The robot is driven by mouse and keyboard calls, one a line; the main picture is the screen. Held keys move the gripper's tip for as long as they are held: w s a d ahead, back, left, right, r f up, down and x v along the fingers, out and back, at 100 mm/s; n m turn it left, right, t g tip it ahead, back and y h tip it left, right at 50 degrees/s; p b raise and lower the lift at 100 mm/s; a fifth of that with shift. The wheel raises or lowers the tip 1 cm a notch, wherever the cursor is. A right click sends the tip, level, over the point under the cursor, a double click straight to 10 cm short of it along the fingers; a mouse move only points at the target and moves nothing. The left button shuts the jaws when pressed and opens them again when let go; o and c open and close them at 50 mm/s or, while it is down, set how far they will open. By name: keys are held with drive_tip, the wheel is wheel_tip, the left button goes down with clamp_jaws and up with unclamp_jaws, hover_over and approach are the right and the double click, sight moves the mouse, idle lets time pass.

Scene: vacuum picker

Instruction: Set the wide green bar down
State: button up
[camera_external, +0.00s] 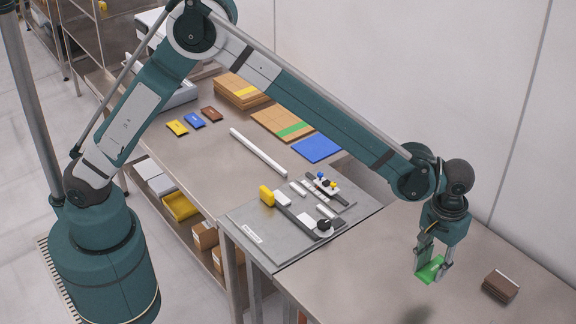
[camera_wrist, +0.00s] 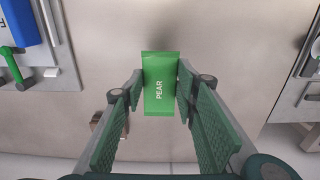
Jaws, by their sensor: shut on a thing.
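The wide green bar (camera_external: 430,271) hangs between the fingers of my gripper (camera_external: 434,262) over the right-hand table in the external view. In the wrist view the green bar (camera_wrist: 160,92) shows its face with the word PEAR, and my gripper (camera_wrist: 160,84) has a finger against each of its long sides. My gripper is shut on the bar. The bar is apart from the table, with a blurred shadow on the surface below it. The exact height above the table is hard to tell.
A brown block (camera_external: 500,287) stands on the right-hand table (camera_external: 370,262), to the right of my gripper; it is partly hidden in the wrist view. The table around the bar is otherwise bare. A grey board (camera_external: 250,235) with a vacuum picker and parts lies to the left.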

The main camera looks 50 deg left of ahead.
hover_over(422, 297)
drive_tip(key=shift+f+b, duration=0.3)
drive_tip(key=shift+f, duration=2.85)
drive_tip(key=shift+f, duration=1.85)
drive_tip(key=shift+f, duration=0.15)
drive_tip(key=o, duration=0.8)
drive_tip(key=shift+b, duration=0.3)
drive_tip(key=shift+o, duration=0.4)
wheel_tip(422, 297, up, 12)
drive_tip(key=shift+r+p, duration=0.15)
drive_tip(key=shift+p, duration=0.45)
